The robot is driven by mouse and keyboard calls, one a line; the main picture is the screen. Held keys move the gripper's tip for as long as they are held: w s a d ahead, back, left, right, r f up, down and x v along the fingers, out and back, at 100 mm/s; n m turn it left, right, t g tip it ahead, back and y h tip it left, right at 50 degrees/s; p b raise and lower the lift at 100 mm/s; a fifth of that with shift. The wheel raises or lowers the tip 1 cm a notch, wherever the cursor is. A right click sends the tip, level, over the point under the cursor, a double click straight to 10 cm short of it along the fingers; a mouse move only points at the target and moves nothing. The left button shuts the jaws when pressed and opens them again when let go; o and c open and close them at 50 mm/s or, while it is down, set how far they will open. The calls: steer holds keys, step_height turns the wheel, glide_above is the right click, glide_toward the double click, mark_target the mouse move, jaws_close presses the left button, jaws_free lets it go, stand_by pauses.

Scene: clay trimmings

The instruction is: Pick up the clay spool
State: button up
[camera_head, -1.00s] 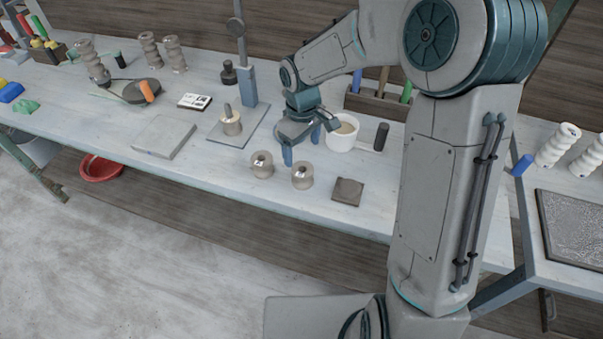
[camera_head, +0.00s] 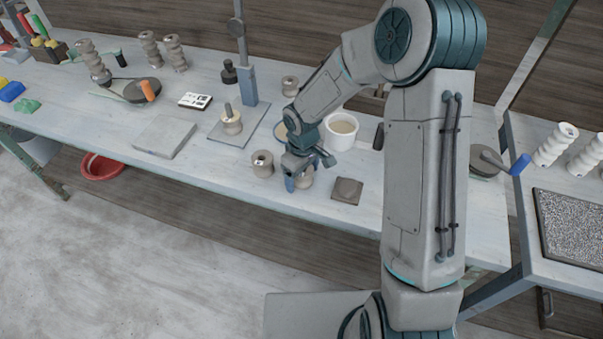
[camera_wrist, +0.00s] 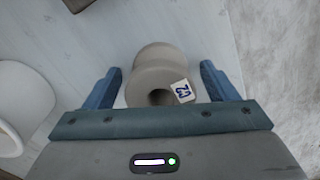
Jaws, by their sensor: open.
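The grey-beige clay spool (camera_head: 307,177) stands near the front of the workbench, partly hidden by my gripper in the head view. In the wrist view the spool (camera_wrist: 157,72) sits between the two blue fingers. It has wide rounded ends, a dark hole and a white label with a blue mark. My gripper (camera_head: 305,174) is open and low over the bench, with a finger on either side of the spool. In the wrist view (camera_wrist: 160,88) narrow gaps show between the fingers and the spool. A second, similar spool (camera_head: 262,163) stands just left of my gripper.
A white cup (camera_head: 341,131) stands behind my gripper; it also shows at the wrist view's left (camera_wrist: 22,105). A dark square tile (camera_head: 347,190) lies to the right. A board with a post (camera_head: 238,131) is to the left. The bench's front edge is close.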

steer(key=c, duration=1.2)
steer(key=shift+r, duration=0.1)
steer(key=shift+w+r, duration=0.1)
steer(key=shift+r, duration=0.35)
steer(key=r, duration=0.1)
steer(key=s+r, duration=0.1)
steer(key=r, duration=0.1)
steer(key=shift+d+r+b, duration=0.2)
steer(key=shift+r+b, duration=0.1)
steer(key=shift+b, duration=0.1)
steer(key=s+d+r, duration=0.1)
steer(key=s+r, duration=0.1)
steer(key=s, duration=0.1)
steer(key=s+d+r, duration=0.1)
steer(key=s+r, duration=0.1)
steer(key=s, duration=0.1)
steer(key=s+d+r, duration=0.1)
steer(key=s+r, duration=0.1)
steer(key=s, duration=0.2)
steer(key=shift+s+d+r, duration=0.1)
steer(key=shift+r, duration=0.05)
